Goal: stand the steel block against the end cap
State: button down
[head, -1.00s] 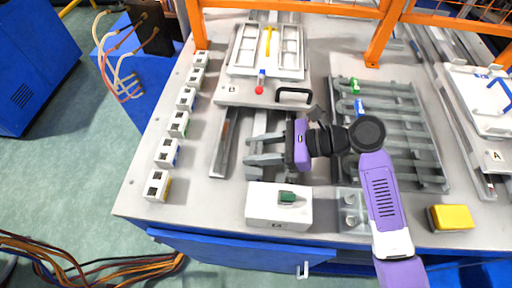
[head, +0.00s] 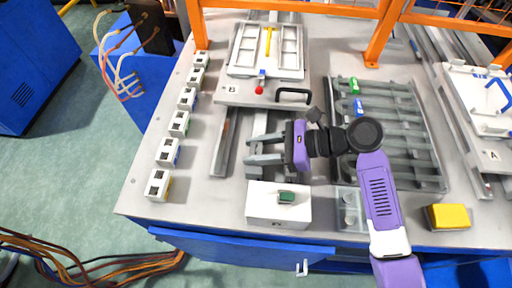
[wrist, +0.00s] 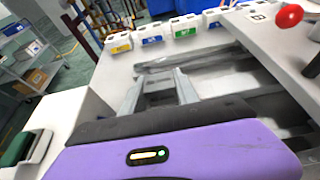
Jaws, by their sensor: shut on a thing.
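My gripper (head: 257,153) has a purple body and grey fingers pointing left, over the channel between two long metal rails on the workbench. In the wrist view its fingers (wrist: 160,92) are closed on a grey metal piece (wrist: 158,84), which I take to be the steel block. The block is mostly hidden by the fingers, and its contact with the bench is unclear. I cannot pick out the end cap with certainty among the grey metal parts.
A white box with a green button (head: 278,206) stands close in front of the gripper. Several small white sockets (head: 169,153) line the left edge. Fixture B with a black handle (head: 294,93) lies behind. A ribbed grey rack (head: 400,140) and yellow block (head: 447,217) are right.

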jog(key=c, duration=0.8)
grip_release()
jog(key=shift+f, duration=0.1)
jog(key=shift+c, duration=0.2)
jog(key=shift+d, duration=0.1)
jog(key=b+v, duration=0.1)
jog(key=v, duration=0.6)
jog(key=shift+d+r, duration=0.25)
jog(key=shift+d, duration=0.05)
